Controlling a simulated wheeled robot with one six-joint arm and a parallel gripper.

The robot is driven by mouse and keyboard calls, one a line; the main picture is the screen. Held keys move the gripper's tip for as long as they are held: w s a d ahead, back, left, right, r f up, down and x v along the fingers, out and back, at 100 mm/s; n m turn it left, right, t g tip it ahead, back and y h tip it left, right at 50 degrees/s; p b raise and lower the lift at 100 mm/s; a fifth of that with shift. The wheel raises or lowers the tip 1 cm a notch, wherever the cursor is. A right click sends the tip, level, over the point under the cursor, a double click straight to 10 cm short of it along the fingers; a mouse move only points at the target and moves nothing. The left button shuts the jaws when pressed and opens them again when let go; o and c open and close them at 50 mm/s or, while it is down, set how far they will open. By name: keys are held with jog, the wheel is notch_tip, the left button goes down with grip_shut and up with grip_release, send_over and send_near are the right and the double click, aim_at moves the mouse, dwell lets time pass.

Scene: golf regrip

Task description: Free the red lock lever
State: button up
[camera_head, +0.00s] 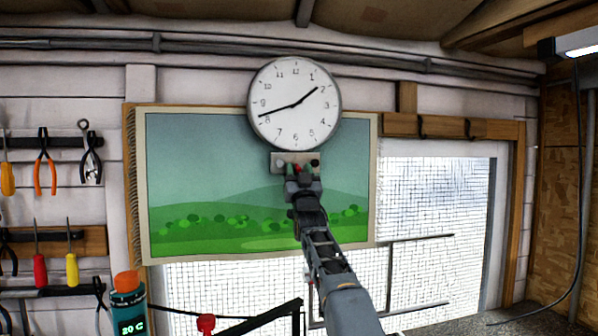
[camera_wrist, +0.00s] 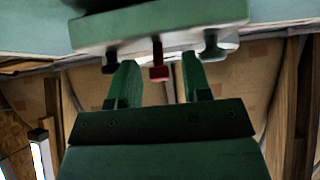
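The red lock lever (camera_wrist: 158,72) hangs on a dark stem from the underside of a plate (camera_wrist: 155,28) in the wrist view. Dark pegs hang from the plate on its left and right. My gripper (camera_wrist: 160,66) is open, with one finger on each side of the lever and clear gaps between. In the head view, my gripper (camera_head: 303,176) reaches up to the small grey plate (camera_head: 278,160) under the round wall clock (camera_head: 295,103). A bit of red shows there, mostly hidden by my fingers.
A green landscape picture (camera_head: 200,190) hangs behind the clock. Hand tools (camera_head: 45,165) hang at the left. An orange-capped bottle (camera_head: 128,305) and a red knob (camera_head: 206,323) are at lower left. A mesh window (camera_head: 440,200) and dark bars lie right of my arm.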

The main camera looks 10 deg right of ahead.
grip_shut()
